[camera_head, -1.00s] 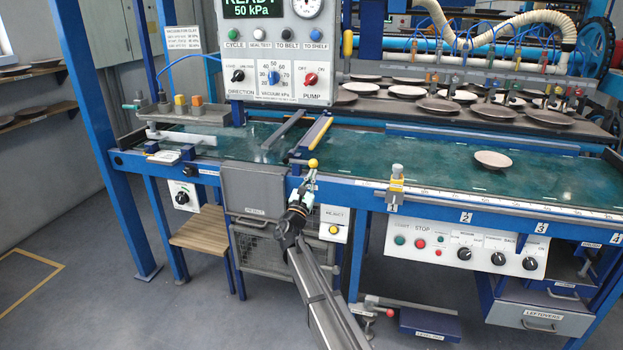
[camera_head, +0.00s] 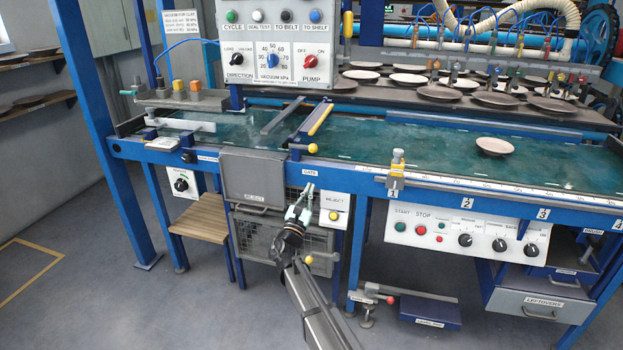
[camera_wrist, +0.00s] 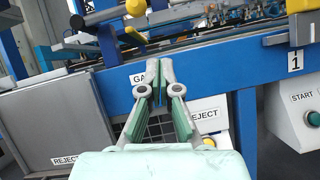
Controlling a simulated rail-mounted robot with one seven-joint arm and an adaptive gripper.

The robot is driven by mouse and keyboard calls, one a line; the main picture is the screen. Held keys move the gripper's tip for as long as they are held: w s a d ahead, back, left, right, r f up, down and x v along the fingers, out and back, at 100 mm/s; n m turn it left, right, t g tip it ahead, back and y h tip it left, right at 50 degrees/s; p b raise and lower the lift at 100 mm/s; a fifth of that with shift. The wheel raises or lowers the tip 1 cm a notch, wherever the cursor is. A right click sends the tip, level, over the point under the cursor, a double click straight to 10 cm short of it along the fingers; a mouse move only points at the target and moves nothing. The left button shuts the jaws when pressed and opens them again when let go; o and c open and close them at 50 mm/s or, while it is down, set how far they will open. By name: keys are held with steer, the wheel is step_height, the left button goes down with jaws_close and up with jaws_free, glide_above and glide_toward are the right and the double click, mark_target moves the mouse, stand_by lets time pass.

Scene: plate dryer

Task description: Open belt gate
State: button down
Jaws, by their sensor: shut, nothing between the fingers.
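The belt gate (camera_head: 318,120) is a blue and yellow bar lying across the green belt at an angle. A short lever with a yellow ball knob (camera_head: 312,148) sticks out at its front end, above the GATE label (camera_head: 310,173). The knob also shows at the top of the wrist view (camera_wrist: 136,7). My gripper (camera_head: 308,188) is shut and empty, in front of the frame's front rail and below the knob, apart from it. In the wrist view its fingertips (camera_wrist: 158,62) partly cover the GATE label.
A grey reject box (camera_head: 253,178) hangs left of my gripper, and a REJECT button panel (camera_head: 335,210) is close on the right. One plate (camera_head: 495,146) lies on the belt to the right.

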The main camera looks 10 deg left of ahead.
steer(key=shift+d+v, duration=0.15)
steer(key=shift+v, duration=0.6)
steer(key=shift+d+v, duration=0.1)
steer(key=shift+v, duration=0.65)
